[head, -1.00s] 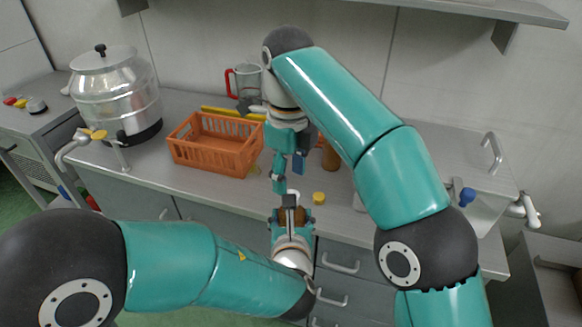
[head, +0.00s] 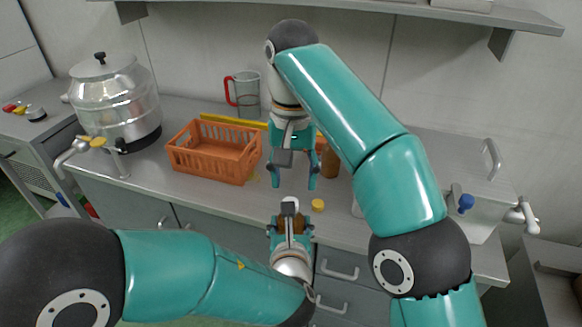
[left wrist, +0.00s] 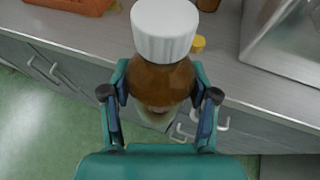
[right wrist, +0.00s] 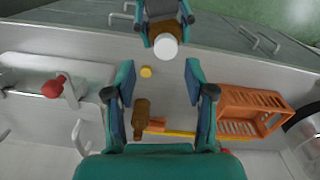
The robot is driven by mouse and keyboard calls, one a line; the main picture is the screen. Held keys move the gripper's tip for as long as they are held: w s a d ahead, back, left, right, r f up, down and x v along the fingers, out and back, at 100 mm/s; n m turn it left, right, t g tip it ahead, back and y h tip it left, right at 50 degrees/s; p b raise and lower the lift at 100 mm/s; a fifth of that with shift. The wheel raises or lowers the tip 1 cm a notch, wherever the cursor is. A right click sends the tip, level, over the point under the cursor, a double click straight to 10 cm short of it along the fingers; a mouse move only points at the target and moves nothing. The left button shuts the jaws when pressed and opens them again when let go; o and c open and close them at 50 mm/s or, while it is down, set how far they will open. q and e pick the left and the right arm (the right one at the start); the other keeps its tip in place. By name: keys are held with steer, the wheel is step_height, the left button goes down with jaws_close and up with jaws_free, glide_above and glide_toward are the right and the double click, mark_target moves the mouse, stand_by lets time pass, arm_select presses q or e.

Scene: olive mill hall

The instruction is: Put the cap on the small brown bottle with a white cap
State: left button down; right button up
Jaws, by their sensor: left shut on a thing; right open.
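The small brown bottle (left wrist: 162,82) is in my left gripper (head: 291,222), which is shut around its body over the counter's front edge. The white cap (left wrist: 164,30) sits on top of the bottle, looking level in the left wrist view; I cannot tell how tight it is. The cap also shows in the head view (head: 290,205) and the right wrist view (right wrist: 166,46). My right gripper (head: 292,187) is open and empty, its fingers spread apart, behind the cap and clear of it.
A second brown bottle (head: 331,161) stands on the counter behind my right gripper. A small yellow cap (head: 318,205) lies near the front edge. An orange crate (head: 213,161) is at left, with a steel urn (head: 115,105) beyond it. A red-handled jug (head: 246,95) stands at the back.

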steer(key=n, duration=0.6)
steer(key=shift+r+n, duration=0.3)
steer(key=shift+r, duration=0.1)
steer(key=n, duration=0.4)
steer(key=shift+w+a+r+n, duration=0.1)
steer(key=shift+r+n, duration=0.2)
steer(key=shift+r, duration=0.05)
steer(key=shift+w+a+f, duration=0.1)
steer(key=shift+a+f, duration=0.05)
steer(key=shift+a, duration=0.1)
steer(key=shift+f, duration=0.1)
steer(key=shift+f, duration=3.9)
steer(key=shift+c, duration=0.3)
